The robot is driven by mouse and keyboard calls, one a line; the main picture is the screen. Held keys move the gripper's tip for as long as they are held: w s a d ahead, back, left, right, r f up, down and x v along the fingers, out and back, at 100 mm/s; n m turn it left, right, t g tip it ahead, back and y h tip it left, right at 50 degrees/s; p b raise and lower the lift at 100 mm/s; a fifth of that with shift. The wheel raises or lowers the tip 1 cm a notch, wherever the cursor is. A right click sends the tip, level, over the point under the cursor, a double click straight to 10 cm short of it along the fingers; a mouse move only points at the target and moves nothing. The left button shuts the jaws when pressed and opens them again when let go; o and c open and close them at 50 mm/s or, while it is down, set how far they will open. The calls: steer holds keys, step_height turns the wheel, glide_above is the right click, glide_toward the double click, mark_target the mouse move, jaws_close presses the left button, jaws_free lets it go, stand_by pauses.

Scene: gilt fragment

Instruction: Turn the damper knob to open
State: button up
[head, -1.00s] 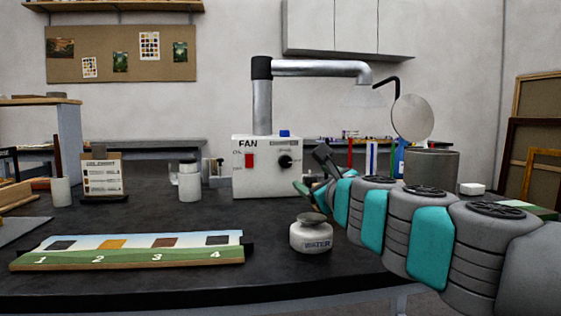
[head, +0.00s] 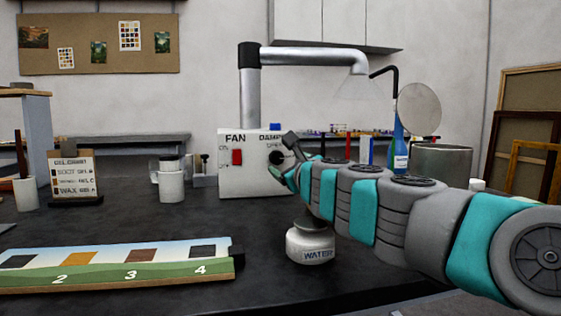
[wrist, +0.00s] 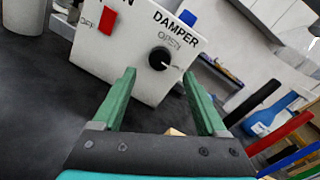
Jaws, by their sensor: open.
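The damper knob (wrist: 159,58) is a round black dial on the white control box (head: 230,178), under the words DAMPER and OPEN. In the wrist view a light pointer mark on it faces the lower right, away from the word OPEN. In the head view the knob (head: 276,157) is partly hidden by my gripper. My gripper (wrist: 163,88) is open and empty. Its two green fingers point at the box, and the knob lies ahead between their tips, apart from them as far as I can tell. In the head view my gripper (head: 283,157) is just in front of the box.
A red fan switch (head: 237,157) is left of the knob. A white WATER jar (head: 310,247) stands below my arm. A numbered panel (head: 120,272) lies at the front left. A blue bottle (head: 400,150) and a grey pot (head: 443,163) stand to the right.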

mark_target(278, 159)
steer(key=x, duration=0.4)
steer(key=shift+w+a, duration=0.3)
steer(key=shift+w, duration=0.3)
steer(key=shift+c, duration=0.3)
jaws_close()
